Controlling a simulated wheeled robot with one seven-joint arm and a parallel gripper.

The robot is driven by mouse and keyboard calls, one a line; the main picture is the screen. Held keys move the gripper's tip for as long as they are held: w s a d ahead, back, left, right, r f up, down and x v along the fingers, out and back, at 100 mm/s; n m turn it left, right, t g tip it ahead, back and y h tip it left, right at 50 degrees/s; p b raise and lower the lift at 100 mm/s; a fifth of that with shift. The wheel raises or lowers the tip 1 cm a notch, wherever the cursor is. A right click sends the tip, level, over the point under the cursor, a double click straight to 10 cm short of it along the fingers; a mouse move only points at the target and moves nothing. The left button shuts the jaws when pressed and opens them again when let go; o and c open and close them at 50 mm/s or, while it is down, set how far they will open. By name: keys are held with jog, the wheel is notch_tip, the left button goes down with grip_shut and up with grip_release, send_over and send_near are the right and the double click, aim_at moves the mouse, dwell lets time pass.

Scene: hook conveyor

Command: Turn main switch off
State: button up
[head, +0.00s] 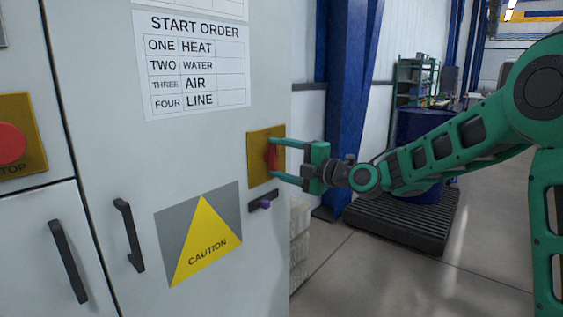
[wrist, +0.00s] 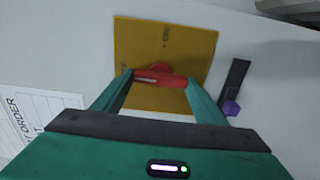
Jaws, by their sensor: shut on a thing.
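The main switch is a red handle (head: 271,157) on a yellow plate (head: 259,172), set on the grey cabinet's front near its right edge. My gripper (head: 273,160) reaches in from the right with its two green fingers at the handle, one above and one below. In the wrist view the red handle (wrist: 160,78) lies crosswise between the fingertips, which are shut on it. The yellow plate (wrist: 180,42) shows behind it. Small marks on the plate are too blurred to read.
A small purple knob (head: 264,203) on a dark mount sits just below the plate. A red stop button (head: 9,143) is at the far left. The cabinet has black door handles (head: 129,235) and a caution sign (head: 200,240). A blue pillar (head: 346,100) stands behind my arm.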

jog(key=shift+s+a+f, duration=0.1)
jog(key=shift+a+f, duration=0.05)
dwell(0.4)
jog(key=o, duration=1.1)
jog(key=shift+c, duration=0.2)
jog(key=shift+s+d, duration=0.1)
jog(key=shift+d, duration=0.3)
jog(key=v, duration=1)
jog(key=shift+f, duration=0.1)
